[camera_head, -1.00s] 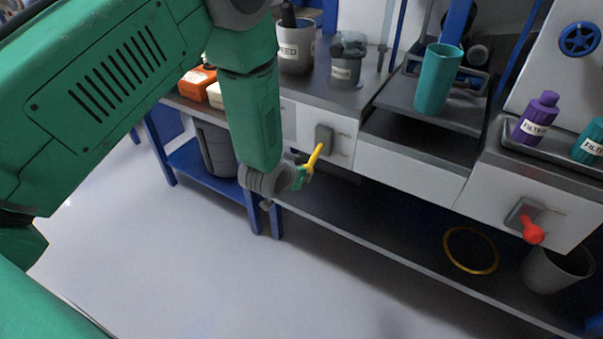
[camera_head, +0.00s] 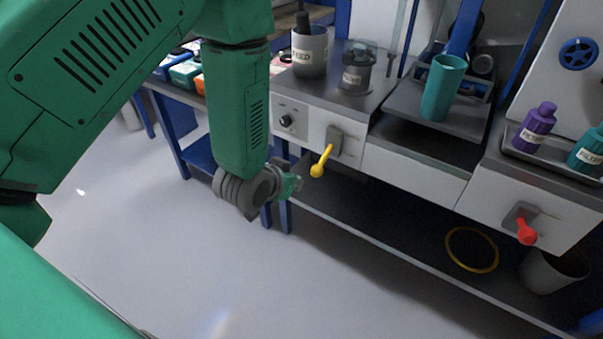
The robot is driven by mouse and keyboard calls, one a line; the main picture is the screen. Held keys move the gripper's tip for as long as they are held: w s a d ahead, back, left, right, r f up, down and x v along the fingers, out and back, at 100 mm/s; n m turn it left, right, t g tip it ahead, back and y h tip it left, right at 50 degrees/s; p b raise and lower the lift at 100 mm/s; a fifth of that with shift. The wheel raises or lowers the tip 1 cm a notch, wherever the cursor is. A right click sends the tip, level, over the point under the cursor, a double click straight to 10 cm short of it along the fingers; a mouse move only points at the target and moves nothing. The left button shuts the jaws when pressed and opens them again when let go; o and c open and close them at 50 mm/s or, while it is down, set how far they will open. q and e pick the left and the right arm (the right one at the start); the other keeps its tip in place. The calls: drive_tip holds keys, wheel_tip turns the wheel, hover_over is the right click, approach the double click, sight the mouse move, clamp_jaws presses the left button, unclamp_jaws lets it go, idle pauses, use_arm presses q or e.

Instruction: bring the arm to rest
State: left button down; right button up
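My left arm comes in from the left and hangs down in front of the bench. My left gripper (camera_head: 291,186) is at the arm's lower end, beside and a little below the yellow lever (camera_head: 322,162) on the white front panel. A gap shows between the gripper and the lever. The gripper is small and seen at an angle, so I cannot tell whether its fingers are open or shut. Nothing visible is held in it. My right gripper is not in view.
The bench front has a red lever (camera_head: 526,232) at right. A cup marked SEED (camera_head: 310,52), a teal cylinder (camera_head: 443,88) and a purple bottle (camera_head: 535,127) stand on top. A lower shelf (camera_head: 375,215) juts out below. Open floor (camera_head: 170,250) lies at left.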

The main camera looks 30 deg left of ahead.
use_arm(q)
drive_tip(key=shift+s, duration=0.2)
drive_tip(key=s+f+g, duration=0.3)
drive_tip(key=s+f, duration=0.1)
drive_tip(key=s, duration=0.5)
drive_tip(key=s+f+g, duration=0.3)
drive_tip(key=s+f, duration=0.1)
drive_tip(key=s, duration=0.6)
drive_tip(key=s+f+g, duration=0.3)
drive_tip(key=s+f, duration=0.1)
drive_tip(key=s, duration=0.5)
drive_tip(key=shift+s+a+f, duration=0.15)
drive_tip(key=shift+a+f, duration=0.1)
drive_tip(key=shift+f, duration=0.1)
